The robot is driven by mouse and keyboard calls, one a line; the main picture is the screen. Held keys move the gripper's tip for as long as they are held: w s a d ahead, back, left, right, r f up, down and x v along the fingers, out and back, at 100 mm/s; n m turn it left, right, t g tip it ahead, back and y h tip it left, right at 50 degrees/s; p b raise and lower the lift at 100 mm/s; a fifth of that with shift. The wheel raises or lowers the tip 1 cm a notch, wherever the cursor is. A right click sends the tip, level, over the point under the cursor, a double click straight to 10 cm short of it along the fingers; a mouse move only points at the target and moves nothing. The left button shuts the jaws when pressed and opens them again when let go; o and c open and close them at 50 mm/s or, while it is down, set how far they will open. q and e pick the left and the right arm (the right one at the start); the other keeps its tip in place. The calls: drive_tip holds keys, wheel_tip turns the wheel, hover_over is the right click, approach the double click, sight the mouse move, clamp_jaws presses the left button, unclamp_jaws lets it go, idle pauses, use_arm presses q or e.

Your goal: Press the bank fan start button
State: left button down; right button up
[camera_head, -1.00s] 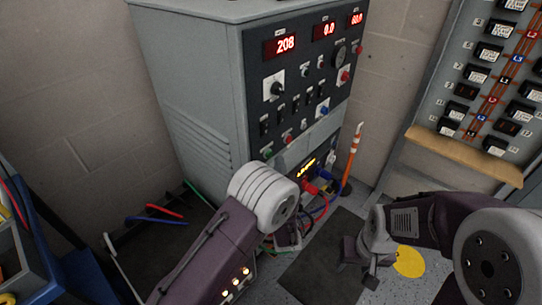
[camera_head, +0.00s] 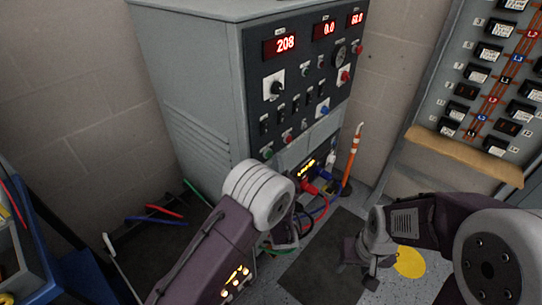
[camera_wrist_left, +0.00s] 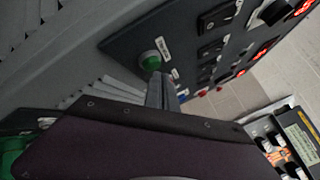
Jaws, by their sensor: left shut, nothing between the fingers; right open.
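A round green button (camera_head: 267,153) sits at the lower left of the grey cabinet's dark control panel. It also shows in the left wrist view (camera_wrist_left: 150,60) with a small white label beside it that I cannot read. My left gripper (camera_wrist_left: 160,90) is shut and empty. Its grey tip lies just beside and below the green button in that view; I cannot tell whether they touch. In the head view my left arm's wrist hides it. My right gripper (camera_head: 369,278) is open and empty, low over the floor, away from the panel.
The cabinet (camera_head: 190,90) also carries a red button (camera_head: 288,138), black switches, knobs and red displays. Colored cables and an orange-and-white rod (camera_head: 354,150) are at its lower right. A breaker panel (camera_head: 490,85) with a tan ledge stands at right.

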use_arm(q)
drive_tip(key=shift+w+a, duration=0.25)
drive_tip(key=shift+a, duration=0.1)
idle(0.3)
drive_tip(key=shift+d, duration=0.1)
drive_tip(key=shift+s+d+b, duration=0.3)
drive_tip(key=shift+s+d, duration=0.25)
drive_tip(key=shift+d, duration=0.1)
drive_tip(key=s+d, duration=0.2)
drive_tip(key=d, duration=0.1)
drive_tip(key=s+d, duration=0.1)
drive_tip(key=shift+s+d+b, duration=0.25)
drive_tip(key=shift+d+b, duration=0.15)
drive_tip(key=shift+a, duration=0.1)
idle(0.4)
